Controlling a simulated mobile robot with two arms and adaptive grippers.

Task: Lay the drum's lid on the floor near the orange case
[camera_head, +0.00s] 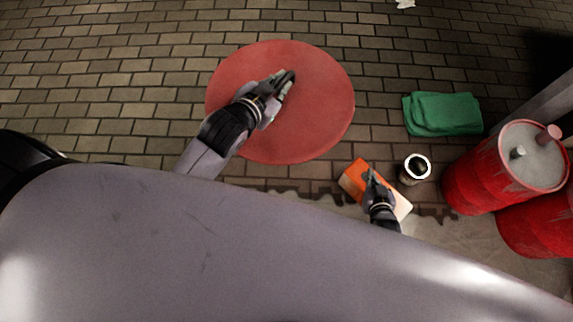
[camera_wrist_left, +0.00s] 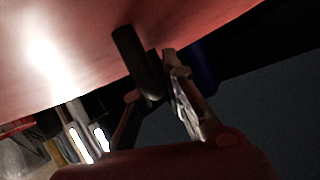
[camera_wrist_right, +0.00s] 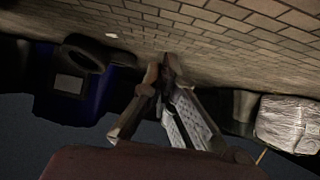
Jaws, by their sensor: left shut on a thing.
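The drum's lid, a large flat red disc (camera_head: 325,95), shows left of centre in the head view. My left gripper (camera_head: 286,82) is over its middle. In the left wrist view the lid (camera_wrist_left: 60,50) fills the top, and the gripper (camera_wrist_left: 160,75) is shut on the lid's dark handle (camera_wrist_left: 125,45). I cannot tell how high the lid is above the floor. The orange case (camera_head: 356,172) has a pale part and lies right of the lid. My right gripper (camera_head: 371,176) partly covers it. In the right wrist view that gripper (camera_wrist_right: 167,68) looks shut and empty.
The right wrist view shows a blue object (camera_wrist_right: 95,98) and a silvery bundle (camera_wrist_right: 288,122). Paved floor is clear at upper left.

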